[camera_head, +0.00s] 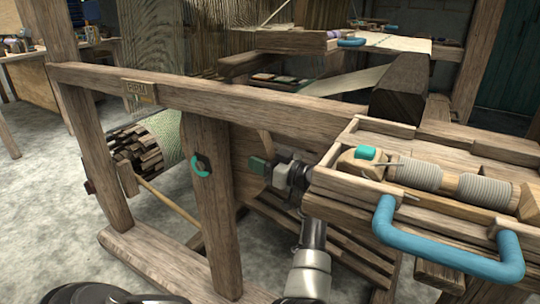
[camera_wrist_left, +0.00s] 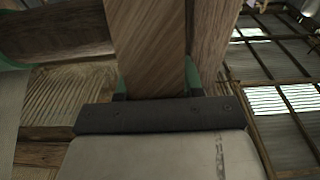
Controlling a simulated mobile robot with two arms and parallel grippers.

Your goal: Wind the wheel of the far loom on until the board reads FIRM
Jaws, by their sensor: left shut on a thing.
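I cannot tell which part of the loom this piece is. My right gripper is not in view.
A thin rod (camera_head: 167,201) slants beside the wheel. At right, a tray (camera_head: 345,188) holds wound spools (camera_head: 415,176) and has a blue handle (camera_head: 450,258).

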